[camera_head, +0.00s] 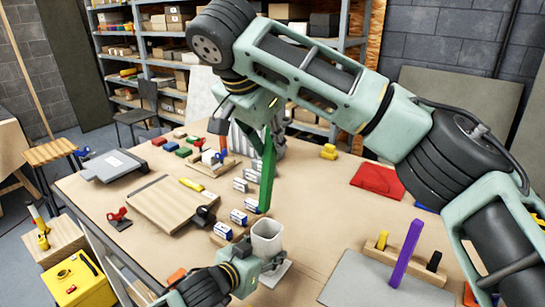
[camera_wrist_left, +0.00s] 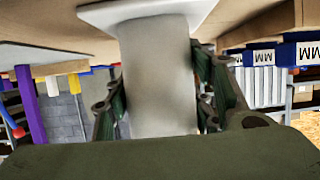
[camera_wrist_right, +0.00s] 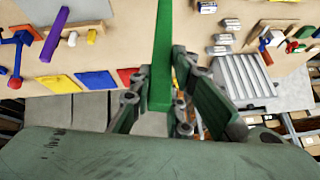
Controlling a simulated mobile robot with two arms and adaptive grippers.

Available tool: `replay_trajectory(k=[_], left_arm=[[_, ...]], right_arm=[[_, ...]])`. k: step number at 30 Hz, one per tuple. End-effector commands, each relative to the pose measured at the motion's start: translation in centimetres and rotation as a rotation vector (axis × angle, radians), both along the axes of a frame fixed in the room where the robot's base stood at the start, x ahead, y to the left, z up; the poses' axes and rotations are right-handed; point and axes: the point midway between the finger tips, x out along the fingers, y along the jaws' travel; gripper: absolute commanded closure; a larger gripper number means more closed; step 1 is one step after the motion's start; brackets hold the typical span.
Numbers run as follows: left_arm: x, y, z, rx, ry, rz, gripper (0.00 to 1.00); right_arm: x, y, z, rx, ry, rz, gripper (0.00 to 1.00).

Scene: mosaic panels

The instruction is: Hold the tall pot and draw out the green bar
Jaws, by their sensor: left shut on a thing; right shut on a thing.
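The tall pot (camera_head: 268,240) is pale grey, open at the top, and stands on a white base plate (camera_head: 277,274) near the front of the table. My left gripper (camera_head: 250,257) is shut on its side; in the left wrist view the pot (camera_wrist_left: 158,80) lies between both fingers. The green bar (camera_head: 267,172) hangs nearly upright behind the pot's mouth in the head view, its lower end showing just above the rim. My right gripper (camera_head: 268,125) is shut on its upper part. In the right wrist view the bar (camera_wrist_right: 162,55) runs out of the top edge, so its lower end is hidden there.
A wooden board (camera_head: 165,203), a row of white-and-blue boxes (camera_head: 238,217) and a red pad (camera_head: 377,181) lie around. The table right of the green bar is mostly clear.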

Motion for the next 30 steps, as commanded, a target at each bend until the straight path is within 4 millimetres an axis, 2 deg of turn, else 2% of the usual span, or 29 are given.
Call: replay_trajectory(k=[3,30], left_arm=[[0.0,0.0,-0.2,0.003,0.002,0.001,0.79],[0.0,0.1,-0.2,0.003,0.003,0.001,0.79]], right_arm=[[0.0,0.0,1.3,0.000,-0.003,0.000,1.00],[0.0,0.0,8.2,0.000,-0.003,0.000,1.00]])
